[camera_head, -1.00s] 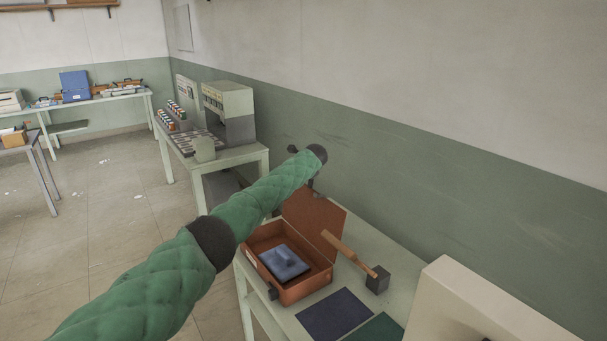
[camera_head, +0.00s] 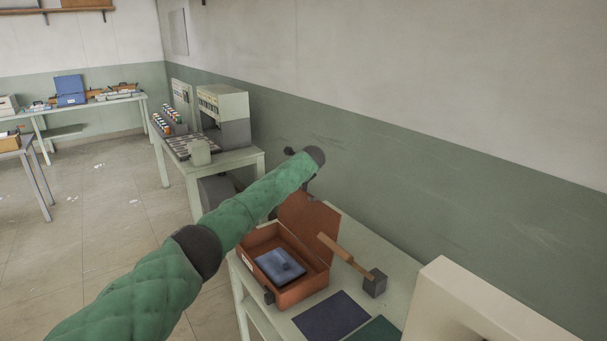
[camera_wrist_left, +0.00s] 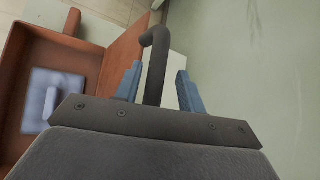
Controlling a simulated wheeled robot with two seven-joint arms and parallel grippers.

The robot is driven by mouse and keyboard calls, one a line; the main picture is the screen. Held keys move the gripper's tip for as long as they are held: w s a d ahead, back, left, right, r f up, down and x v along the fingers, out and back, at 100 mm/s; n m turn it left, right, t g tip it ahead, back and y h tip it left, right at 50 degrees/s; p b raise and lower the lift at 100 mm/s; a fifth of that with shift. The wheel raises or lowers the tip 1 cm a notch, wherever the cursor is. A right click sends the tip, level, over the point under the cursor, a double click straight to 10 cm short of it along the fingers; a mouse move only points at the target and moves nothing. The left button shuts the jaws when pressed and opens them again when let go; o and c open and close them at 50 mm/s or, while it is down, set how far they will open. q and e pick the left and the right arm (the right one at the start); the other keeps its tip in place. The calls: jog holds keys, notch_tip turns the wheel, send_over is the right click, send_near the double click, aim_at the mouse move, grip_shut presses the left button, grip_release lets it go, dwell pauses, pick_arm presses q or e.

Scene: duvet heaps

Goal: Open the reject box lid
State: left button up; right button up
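The reject box (camera_head: 300,293) is an orange-brown case on the pale table at the wall. Its lid (camera_head: 312,226) stands raised at the back edge, tilted open, and a blue padded item (camera_head: 279,267) lies inside. In the left wrist view the box (camera_wrist_left: 38,48) is at the left, with the blue item (camera_wrist_left: 50,97) in it. My left gripper (camera_wrist_left: 157,70) has two blue fingers spread apart, with nothing visibly clamped. A dark hooked bar (camera_wrist_left: 157,65) shows between them. In the head view my green arm hides most of this gripper, behind the lid. My right gripper is out of view.
A wooden-handled tool with a dark block (camera_head: 374,283) lies right of the box. Dark blue (camera_head: 331,316) and green (camera_head: 375,331) mats lie in front. A cream panel (camera_head: 480,310) stands at the lower right. The wall (camera_head: 430,190) is close behind the table.

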pick_arm(q)
jog(key=b+v, duration=0.1)
jog(key=v, duration=0.3)
jog(key=shift+s+r+b, duration=0.1)
jog(key=shift+b, duration=0.2)
jog(key=shift+v, duration=1)
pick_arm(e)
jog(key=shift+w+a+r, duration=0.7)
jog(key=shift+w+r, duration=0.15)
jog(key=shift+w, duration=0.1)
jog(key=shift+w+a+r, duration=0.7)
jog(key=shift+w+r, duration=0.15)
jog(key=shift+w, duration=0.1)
